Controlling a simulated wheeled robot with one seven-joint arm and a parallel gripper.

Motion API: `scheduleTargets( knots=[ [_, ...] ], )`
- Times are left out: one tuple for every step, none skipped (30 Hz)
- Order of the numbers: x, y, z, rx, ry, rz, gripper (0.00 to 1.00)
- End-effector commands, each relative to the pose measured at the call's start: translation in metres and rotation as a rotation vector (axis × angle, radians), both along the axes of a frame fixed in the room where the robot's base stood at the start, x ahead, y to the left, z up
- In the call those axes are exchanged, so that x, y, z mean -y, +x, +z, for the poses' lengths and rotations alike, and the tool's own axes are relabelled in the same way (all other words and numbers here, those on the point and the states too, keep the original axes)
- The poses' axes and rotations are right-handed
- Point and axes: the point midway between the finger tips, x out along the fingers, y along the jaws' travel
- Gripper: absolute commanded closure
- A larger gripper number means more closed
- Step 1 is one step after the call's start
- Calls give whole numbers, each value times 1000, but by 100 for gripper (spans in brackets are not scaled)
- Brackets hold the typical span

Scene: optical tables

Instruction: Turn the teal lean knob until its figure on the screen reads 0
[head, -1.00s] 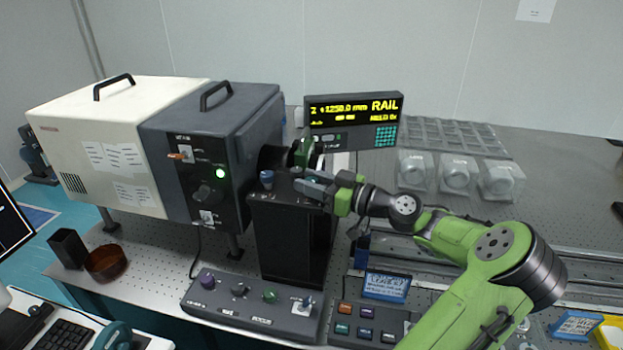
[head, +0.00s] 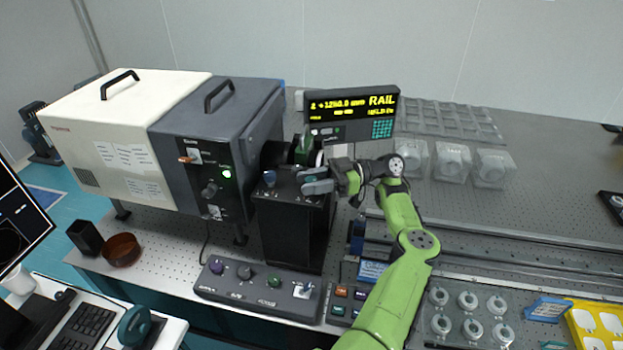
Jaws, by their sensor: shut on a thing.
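My gripper (head: 312,183) is at the top of the black upright block (head: 288,235), at its right side. Its jaws are shut on the teal knob (head: 310,178), which is mostly hidden by the fingers. A blue knob (head: 269,179) stands free on the same block top, to the left. The display (head: 352,110) behind the block shows a yellow line near 1250.0 mm and the word RAIL; its smaller text is too blurred to read. A dark monitor (head: 18,215) shows partly at the left edge, with part of a round outline and no readable figure.
A grey lamp housing (head: 215,150) stands left of the block. A control box (head: 258,290) with several knobs lies in front. Clear lidded containers (head: 452,160) stand behind my arm, and a tray of round parts (head: 468,315) lies at right.

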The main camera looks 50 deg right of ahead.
Motion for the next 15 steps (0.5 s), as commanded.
scheduleTargets(
  knots=[
    [0,1,0,6,0,19,94],
    [0,1,0,6,-1,30,94],
    [0,1,0,7,-1,42,94],
    [0,1,0,7,-1,52,94],
    [0,1,0,6,-2,59,94],
    [0,1,0,6,-2,68,94],
    [0,1,0,8,-3,74,94],
    [0,1,0,7,-4,80,94],
    [0,1,0,6,-3,85,94],
    [0,1,1,7,-4,88,94],
    [0,1,1,8,-4,90,94],
    [0,0,1,7,-5,93,94],
    [0,0,1,7,-5,95,94],
    [0,0,1,7,-5,96,94],
    [0,0,1,6,-5,97,94]
  ],
)
